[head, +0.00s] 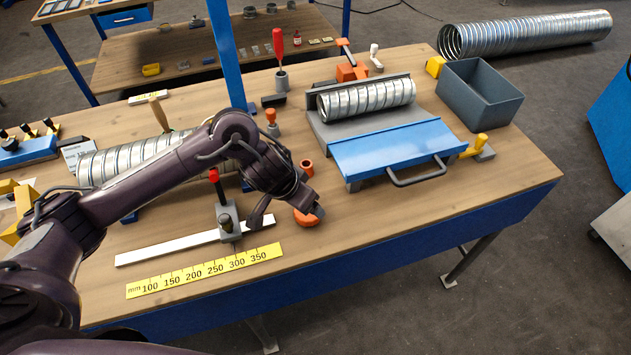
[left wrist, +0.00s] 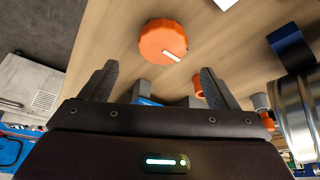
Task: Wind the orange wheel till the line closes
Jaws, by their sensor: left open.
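The orange wheel (left wrist: 163,41) is a faceted knob with one short white line on its face, pointing to the lower right in the left wrist view. In the head view the wheel (head: 304,219) sits on the wooden bench, partly hidden behind my left gripper (head: 288,214). My left gripper is open and empty above it. In the left wrist view its two fingers (left wrist: 158,84) stand wide apart, with the wheel ahead of the gap and apparently untouched. I see no matching line beside the wheel. My right gripper is not in view.
A red-handled stop (head: 228,222) on a white strip (head: 165,249) stands left of the wheel, with a yellow scale (head: 205,271) in front. A spiral duct (head: 365,98) lies behind a blue plate (head: 385,150). A grey bin (head: 480,97) stands right. The bench's front right is clear.

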